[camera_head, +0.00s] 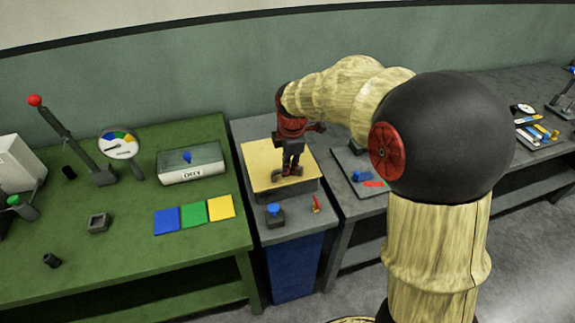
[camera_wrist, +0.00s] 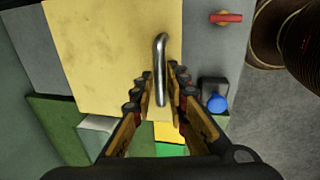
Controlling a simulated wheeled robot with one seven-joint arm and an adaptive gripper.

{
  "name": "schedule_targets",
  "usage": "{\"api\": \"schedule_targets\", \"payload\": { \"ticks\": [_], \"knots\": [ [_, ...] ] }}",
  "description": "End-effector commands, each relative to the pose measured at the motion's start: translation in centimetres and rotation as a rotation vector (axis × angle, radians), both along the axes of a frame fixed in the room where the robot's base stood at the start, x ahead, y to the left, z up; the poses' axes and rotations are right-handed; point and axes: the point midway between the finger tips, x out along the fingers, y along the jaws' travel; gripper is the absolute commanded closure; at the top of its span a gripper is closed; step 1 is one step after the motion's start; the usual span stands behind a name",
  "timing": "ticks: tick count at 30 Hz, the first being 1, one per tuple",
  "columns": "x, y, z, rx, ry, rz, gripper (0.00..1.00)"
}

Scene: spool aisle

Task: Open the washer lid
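The washer is a grey cabinet (camera_head: 263,218) with a blue front, between a green table and a grey table. Its yellow lid (camera_head: 262,158) lies flat and shut on top; it also fills much of the wrist view (camera_wrist: 105,60). A metal bar handle (camera_wrist: 161,60) stands on the lid. My gripper (camera_head: 287,175) points down over the lid. In the wrist view my gripper (camera_wrist: 163,88) is open, its fingers on either side of the handle's near end with a small gap at each side. In the head view the gripper hides the handle.
A blue button (camera_head: 274,211) and a red lever (camera_head: 316,204) sit on the washer's front ledge. On the green table (camera_head: 130,245) at left are a grey box (camera_head: 191,162), a dial, coloured squares and a red-knobbed lever. The wall is close behind.

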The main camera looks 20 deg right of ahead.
Motion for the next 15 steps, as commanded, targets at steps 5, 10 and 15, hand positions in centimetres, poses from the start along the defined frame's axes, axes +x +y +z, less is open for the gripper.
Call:
{"api": "schedule_targets", "payload": {
  "ticks": [5,10,15],
  "knots": [
    [0.00,0.00,0.01,0.000,0.000,0.000,0.97],
    [0.01,0.00,0.01,0.000,0.000,0.000,1.00],
    [0.01,0.00,0.01,0.000,0.000,0.000,1.00]
  ]
}}
